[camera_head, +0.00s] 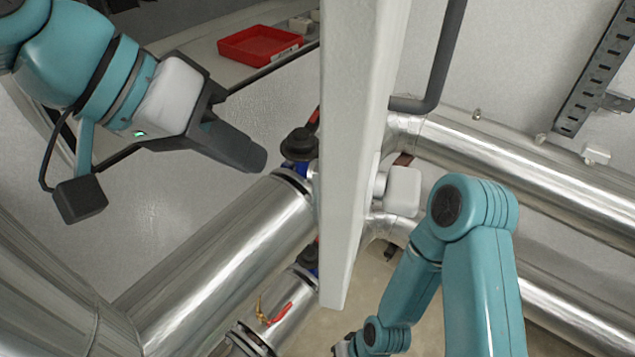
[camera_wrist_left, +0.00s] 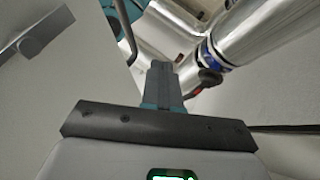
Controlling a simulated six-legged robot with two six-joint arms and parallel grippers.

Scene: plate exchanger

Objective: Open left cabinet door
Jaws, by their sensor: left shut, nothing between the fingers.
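A tall white panel (camera_head: 352,150), seen nearly edge-on, stands in the middle of the head view; it looks like a cabinet door, but I cannot tell for sure that it is the left one. A pale block like a handle or latch (camera_head: 402,191) sticks out on its right side. My left gripper (camera_head: 257,160) is shut and empty, left of the panel and apart from it. Its closed fingers (camera_wrist_left: 163,68) also show in the left wrist view, pointing toward pipes. A pale flat surface (camera_wrist_left: 60,85) lies on the left there.
Large silver pipes (camera_head: 225,265) run below my left gripper, with a dark-capped valve (camera_head: 299,144) near the panel. More pipes (camera_head: 540,165) lie on the right, behind my right arm (camera_head: 480,260). A red tray (camera_head: 258,45) sits at the back.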

